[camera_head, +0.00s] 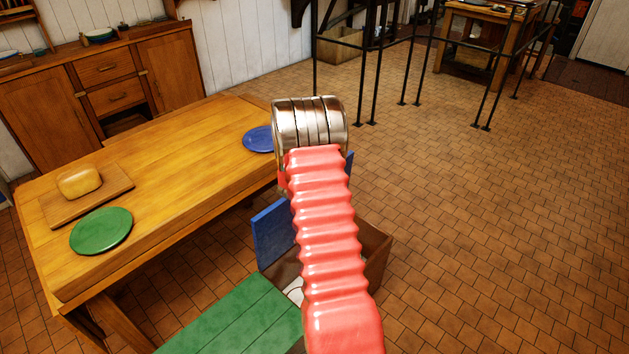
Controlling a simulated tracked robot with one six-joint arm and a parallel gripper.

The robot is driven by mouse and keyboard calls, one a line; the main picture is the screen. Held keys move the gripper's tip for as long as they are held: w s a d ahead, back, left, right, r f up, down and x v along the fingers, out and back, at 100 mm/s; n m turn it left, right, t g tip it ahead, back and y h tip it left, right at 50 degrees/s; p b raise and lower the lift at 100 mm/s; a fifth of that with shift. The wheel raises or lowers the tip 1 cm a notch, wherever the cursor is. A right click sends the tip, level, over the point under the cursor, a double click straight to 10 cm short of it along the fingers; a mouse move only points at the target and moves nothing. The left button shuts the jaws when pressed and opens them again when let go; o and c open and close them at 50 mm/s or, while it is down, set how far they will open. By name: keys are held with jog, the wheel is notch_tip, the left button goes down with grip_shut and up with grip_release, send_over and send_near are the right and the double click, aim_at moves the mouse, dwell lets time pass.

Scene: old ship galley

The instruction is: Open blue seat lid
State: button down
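The blue seat lid (273,232) stands steeply raised beside the table, at the far end of the green bench seat (236,318). A small blue strip also shows just right of my arm. Below the lid the brown seat box (377,252) is open at the top, and part of a white thing (295,290) shows inside. My red ribbed arm crosses in front of the lid and box and hides their middle. The banded metal end of my gripper (310,122) is above and beyond the lid. Its fingers are hidden, and I cannot tell whether it touches the lid.
The wooden table (185,150) to the left holds a blue plate (258,139), a green plate (101,231) and a board (60,205) with a yellow block (79,182). Black railings (366,75) stand at the back. The tiled floor (500,220) to the right is clear.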

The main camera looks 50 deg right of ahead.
jog(key=shift+w+d+r, duration=0.15)
jog(key=shift+r, duration=0.1)
jog(key=c, duration=2.1)
grip_release()
jog(key=shift+o, duration=1.3)
jog(key=shift+f, duration=0.1)
jog(key=shift+a, duration=0.2)
jog(key=v, duration=1.3)
jog(key=shift+s+a, duration=0.2)
jog(key=shift+s, duration=0.05)
